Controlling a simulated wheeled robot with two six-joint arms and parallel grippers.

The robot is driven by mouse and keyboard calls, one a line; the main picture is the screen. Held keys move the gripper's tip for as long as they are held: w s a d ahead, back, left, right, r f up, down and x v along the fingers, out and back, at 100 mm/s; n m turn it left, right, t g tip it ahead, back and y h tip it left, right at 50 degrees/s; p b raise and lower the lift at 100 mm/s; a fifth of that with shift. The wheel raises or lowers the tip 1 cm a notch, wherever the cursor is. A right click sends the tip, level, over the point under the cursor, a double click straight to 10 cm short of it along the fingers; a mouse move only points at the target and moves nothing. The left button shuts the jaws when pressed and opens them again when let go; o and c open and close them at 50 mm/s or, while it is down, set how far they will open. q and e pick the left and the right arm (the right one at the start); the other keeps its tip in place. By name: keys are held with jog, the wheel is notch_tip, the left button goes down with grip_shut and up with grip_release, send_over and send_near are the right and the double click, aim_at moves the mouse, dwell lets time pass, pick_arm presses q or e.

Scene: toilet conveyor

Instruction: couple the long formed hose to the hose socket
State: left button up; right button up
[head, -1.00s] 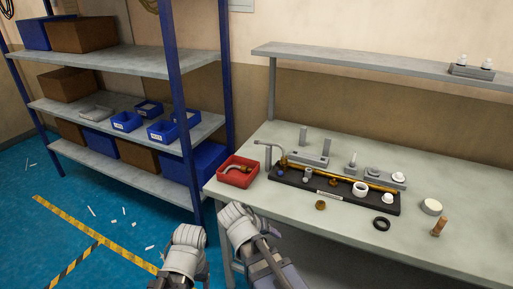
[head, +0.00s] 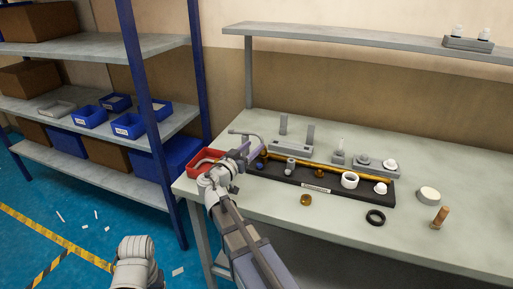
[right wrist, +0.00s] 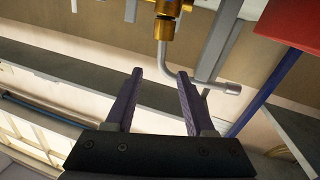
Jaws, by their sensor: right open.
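A grey bent tube (head: 243,132), which looks like the long formed hose, stands at the left end of the black tray (head: 325,189). In the right wrist view the tube (right wrist: 163,48) runs from a brass fitting (right wrist: 168,8) and bends to the right. My right gripper (head: 252,151) is open beside it, at the tray's left end. In the right wrist view the open fingers (right wrist: 160,74) point towards the tube's bend, with nothing held. I cannot tell which part is the hose socket. My left gripper is out of view; only my left arm shows.
A red bin (head: 196,158) is partly hidden behind my right arm. A brass rod (head: 345,176) lies along the tray. A black ring (head: 375,217), a brass piece (head: 305,200) and a wooden-handled item (head: 440,216) stand on the bench (head: 420,250). Its front right is clear.

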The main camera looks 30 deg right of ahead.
aim_at(261, 140)
jog(key=shift+f+x, duration=0.15)
jog(key=shift+x, duration=1.5)
jog(key=shift+f+x, duration=0.15)
jog(key=shift+x, duration=1.45)
jog(key=shift+a, duration=0.1)
grip_shut()
